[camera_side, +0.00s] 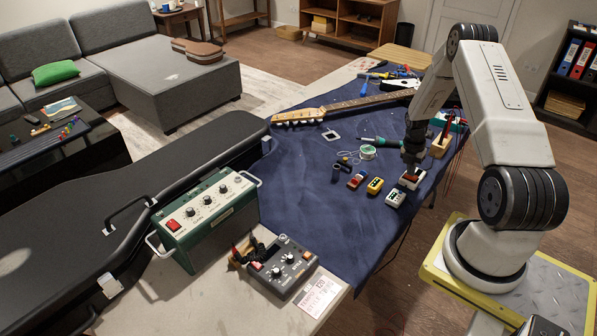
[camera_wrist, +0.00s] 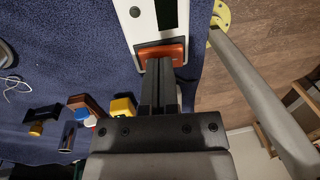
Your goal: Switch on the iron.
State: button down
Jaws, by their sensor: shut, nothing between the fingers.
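A white unit (camera_side: 412,181) with a red switch lies on the blue cloth near its right edge, under my gripper (camera_side: 411,168). In the wrist view the white unit (camera_wrist: 143,25) shows a dark display and a wide orange-red switch (camera_wrist: 160,49). My gripper's fingers (camera_wrist: 158,62) are shut and empty, with their tips at the near edge of this switch. I cannot tell whether they touch it or which way it is set.
Small yellow (camera_side: 375,186), red (camera_side: 357,180) and white-green (camera_side: 395,198) boxes sit close by at left. A wooden holder (camera_side: 441,146) stands just right of my gripper. A guitar neck (camera_side: 350,104) lies behind. The cloth's front part is clear.

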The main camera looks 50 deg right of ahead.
aim_at(404, 175)
jog(key=shift+r, duration=0.1)
notch_tip(404, 175, up, 14)
jog(key=w, duration=0.2)
dwell(0.8)
jog(key=shift+s, duration=0.1)
jog(key=shift+s, duration=0.65)
jog(key=shift+f, duration=0.3)
jog(key=f, duration=0.4)
jog(key=s+f, duration=0.1)
jog(key=f, duration=0.4)
jog(key=s+f, duration=0.1)
jog(key=f, duration=0.3)
jog(key=shift+f, duration=0.25)
